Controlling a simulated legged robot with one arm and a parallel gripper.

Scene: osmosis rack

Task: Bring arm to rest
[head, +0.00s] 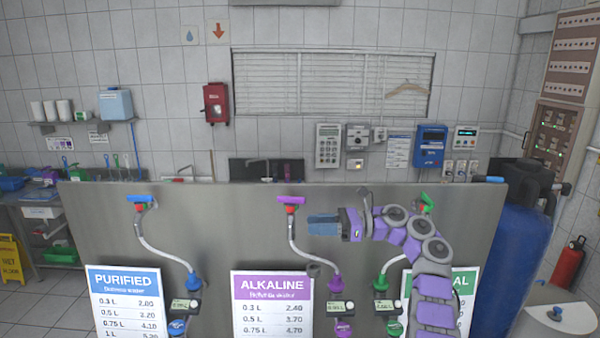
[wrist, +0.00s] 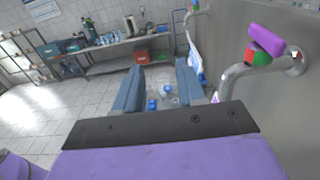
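My gripper (head: 312,224) is raised in front of the steel rack panel (head: 230,220) and points left in the head view, between the purple-handled tap (head: 291,201) and the green-handled tap (head: 426,203). In the wrist view its two blue fingers (wrist: 159,90) are apart with nothing between them. The purple handle (wrist: 266,40) shows at the right of the wrist view, apart from the fingers. My arm is bent and raised at the right of the head view, covering part of the green-lettered sign.
A blue-handled tap (head: 140,200) stands at the panel's left. Price signs (head: 125,300) hang on the panel's front. A blue tank (head: 515,250) stands at the right. A side table (wrist: 110,62) stands beyond open tiled floor in the wrist view.

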